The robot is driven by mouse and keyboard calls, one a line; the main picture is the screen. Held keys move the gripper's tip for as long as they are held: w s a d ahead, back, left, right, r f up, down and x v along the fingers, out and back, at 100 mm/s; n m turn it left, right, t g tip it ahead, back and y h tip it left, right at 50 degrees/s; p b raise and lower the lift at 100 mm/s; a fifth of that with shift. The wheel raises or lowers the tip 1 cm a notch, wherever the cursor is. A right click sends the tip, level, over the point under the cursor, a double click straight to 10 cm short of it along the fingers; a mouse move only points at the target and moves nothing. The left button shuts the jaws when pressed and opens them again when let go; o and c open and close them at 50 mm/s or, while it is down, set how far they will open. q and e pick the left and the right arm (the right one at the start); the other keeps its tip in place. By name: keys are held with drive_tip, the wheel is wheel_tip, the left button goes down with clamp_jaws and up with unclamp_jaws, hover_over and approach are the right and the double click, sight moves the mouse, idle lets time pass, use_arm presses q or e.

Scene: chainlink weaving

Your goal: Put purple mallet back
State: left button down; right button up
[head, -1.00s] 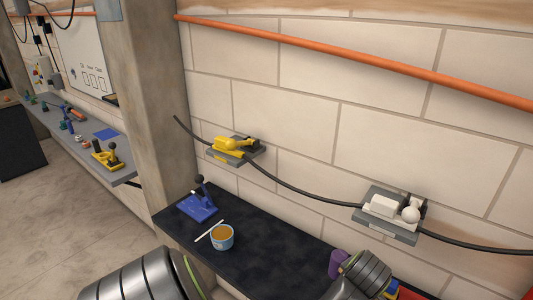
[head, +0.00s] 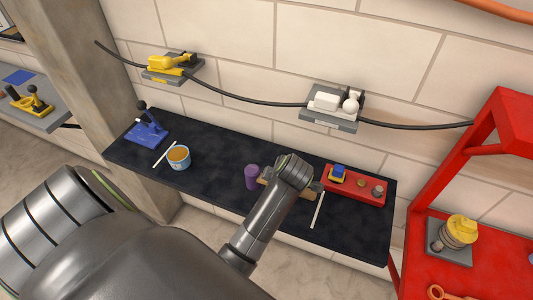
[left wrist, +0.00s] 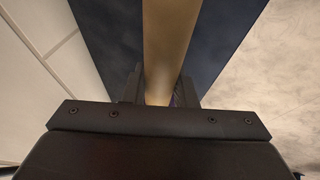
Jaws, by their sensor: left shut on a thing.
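The purple mallet has a purple head (head: 251,177) over the dark tabletop in the head view, with a tan handle running right from it under my left wrist. In the left wrist view the tan handle (left wrist: 168,45) runs up between the jaws of my left gripper (left wrist: 160,90), which is shut on it. In the head view my left arm covers the fingers and part of the handle. I cannot tell whether the mallet touches the table. My right gripper is not in view.
A red tray (head: 375,192) with small parts lies right of the mallet, beside a white stick (head: 318,210). A blue cup (head: 179,164) and a blue stand (head: 147,135) are to the left. A red shelf (head: 440,170) rises at right. Dark tabletop (head: 215,165) is clear between cup and mallet.

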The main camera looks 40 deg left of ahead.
use_arm(q)
wheel_tip(320, 180, down, 5)
drive_tip(key=shift+r+p, duration=0.2)
drive_tip(key=shift+p, duration=0.35)
drive_tip(key=shift+f+p, duration=0.25)
drive_tip(key=shift+p, duration=0.1)
drive_tip(key=shift+f, duration=0.3)
drive_tip(key=c, duration=1.2)
unclamp_jaws()
drive_tip(key=shift+o, duration=0.2)
drive_tip(key=shift+f, duration=0.15)
